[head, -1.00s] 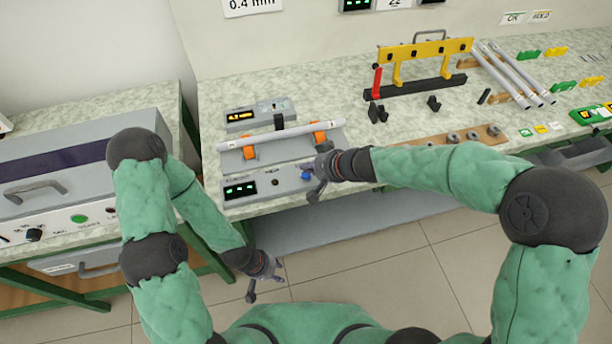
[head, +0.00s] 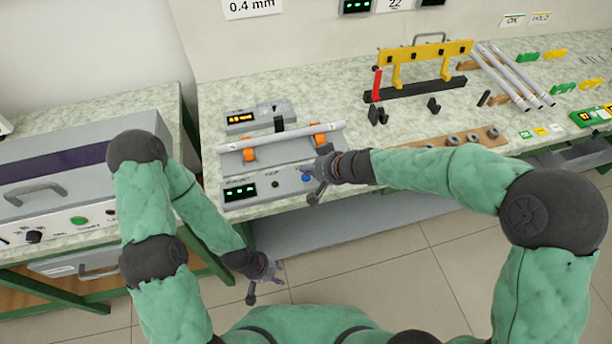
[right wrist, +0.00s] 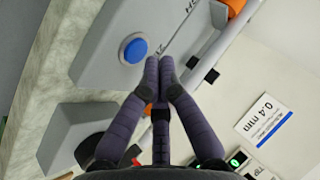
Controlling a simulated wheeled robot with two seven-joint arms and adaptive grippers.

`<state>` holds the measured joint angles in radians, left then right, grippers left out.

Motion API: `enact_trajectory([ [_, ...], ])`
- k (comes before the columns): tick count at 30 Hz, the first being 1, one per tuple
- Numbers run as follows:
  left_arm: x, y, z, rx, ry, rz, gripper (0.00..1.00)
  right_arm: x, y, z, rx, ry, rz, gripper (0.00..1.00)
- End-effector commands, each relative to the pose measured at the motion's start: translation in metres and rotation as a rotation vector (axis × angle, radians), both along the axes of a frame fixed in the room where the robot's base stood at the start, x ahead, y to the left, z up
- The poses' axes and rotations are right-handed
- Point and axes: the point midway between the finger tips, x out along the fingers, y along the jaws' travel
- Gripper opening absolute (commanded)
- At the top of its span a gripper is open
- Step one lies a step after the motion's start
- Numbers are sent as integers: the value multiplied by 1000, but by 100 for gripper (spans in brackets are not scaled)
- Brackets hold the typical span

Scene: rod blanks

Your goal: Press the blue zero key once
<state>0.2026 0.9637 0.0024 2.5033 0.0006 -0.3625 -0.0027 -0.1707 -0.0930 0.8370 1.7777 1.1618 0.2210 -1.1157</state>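The blue zero key (head: 306,178) is a round button on the front panel of the grey gauge unit (head: 222,198). In the right wrist view the blue key (right wrist: 135,48) sits in a pale ring, up and left of my fingertips. My right gripper (head: 312,176) is over the right end of that panel, close beside the key. Its fingers (right wrist: 160,66) are together and hold nothing. A gap to the key shows in the wrist view; I cannot tell their height above the panel. My left gripper (head: 266,282) hangs low in front of the bench, apart from everything; its finger opening is unclear.
A light rod (head: 280,137) lies on orange supports (head: 249,155) just behind the panel. A second display box (head: 240,118) stands behind it. A yellow-topped fixture (head: 425,48), more rods (head: 510,78) and a wooden strip with rings (head: 480,137) lie to the right.

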Motion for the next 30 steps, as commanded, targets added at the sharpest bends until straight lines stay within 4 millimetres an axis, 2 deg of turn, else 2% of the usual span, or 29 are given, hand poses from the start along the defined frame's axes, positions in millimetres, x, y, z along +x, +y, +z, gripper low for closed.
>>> enact_trajectory([
  [10, 0, 0, -1, 0, 0, 0, 40, 0, 0, -1, 0, 0, 0, 0],
  [20, 0, 0, -13, 0, 0, 0, 40, 0, 0, -9, 0, -1, 1, 0],
  [30, 0, 0, -12, 0, 0, 0, 40, 0, 0, -8, 0, 0, 0, 0],
])
